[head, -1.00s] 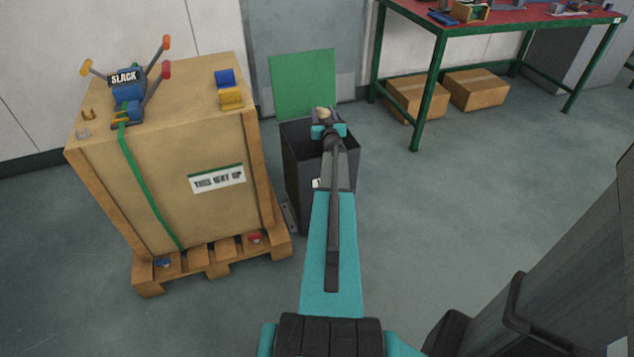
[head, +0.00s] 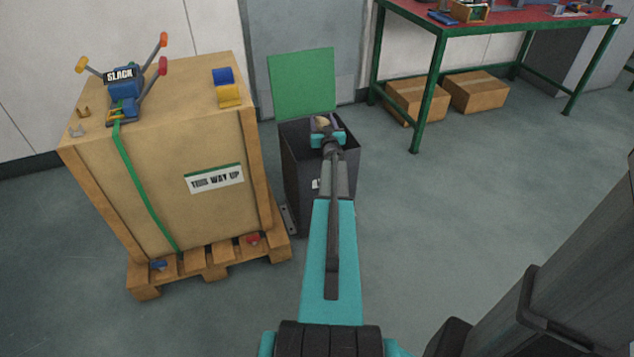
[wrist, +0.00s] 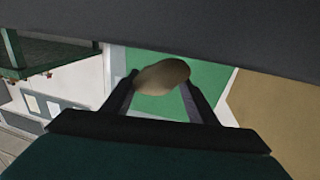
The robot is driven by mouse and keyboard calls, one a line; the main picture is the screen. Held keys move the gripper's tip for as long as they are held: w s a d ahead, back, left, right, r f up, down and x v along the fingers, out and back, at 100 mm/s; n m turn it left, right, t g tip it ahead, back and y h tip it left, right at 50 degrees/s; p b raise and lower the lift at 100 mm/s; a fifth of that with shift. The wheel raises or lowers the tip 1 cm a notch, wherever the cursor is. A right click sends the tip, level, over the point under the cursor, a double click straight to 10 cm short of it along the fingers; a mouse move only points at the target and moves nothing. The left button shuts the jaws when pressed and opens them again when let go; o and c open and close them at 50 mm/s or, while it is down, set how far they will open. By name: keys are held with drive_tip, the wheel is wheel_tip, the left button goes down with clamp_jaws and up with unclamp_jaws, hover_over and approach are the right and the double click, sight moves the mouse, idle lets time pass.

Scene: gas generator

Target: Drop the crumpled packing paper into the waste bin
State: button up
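The crumpled packing paper (wrist: 162,75) is a tan lump between the two fingers of my gripper (wrist: 160,88) in the wrist view. My gripper is shut on it. In the head view the paper (head: 322,121) shows small at the end of my gripper (head: 325,128). The waste bin (head: 300,165) is dark grey with a raised green lid (head: 302,82) behind it. My gripper is over or at the bin's open mouth; how deep it sits I cannot tell. My arm hides part of the bin's front.
A large wooden crate (head: 165,185) on a pallet (head: 205,262) stands close to the bin's left, with a ratchet tool (head: 122,95) on top. A red-topped green table (head: 500,20) and cardboard boxes (head: 475,91) are at the back right. The floor right of the bin is clear.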

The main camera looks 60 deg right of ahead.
drive_tip(key=o, duration=0.3)
drive_tip(key=shift+o, duration=0.2)
drive_tip(key=shift+a, duration=0.1)
drive_tip(key=v, duration=1.3)
drive_tip(key=shift+s+a+p, duration=0.2)
drive_tip(key=shift+s+p, duration=0.15)
drive_tip(key=shift+p, duration=0.1)
drive_tip(key=shift+s, duration=0.1)
idle(0.6)
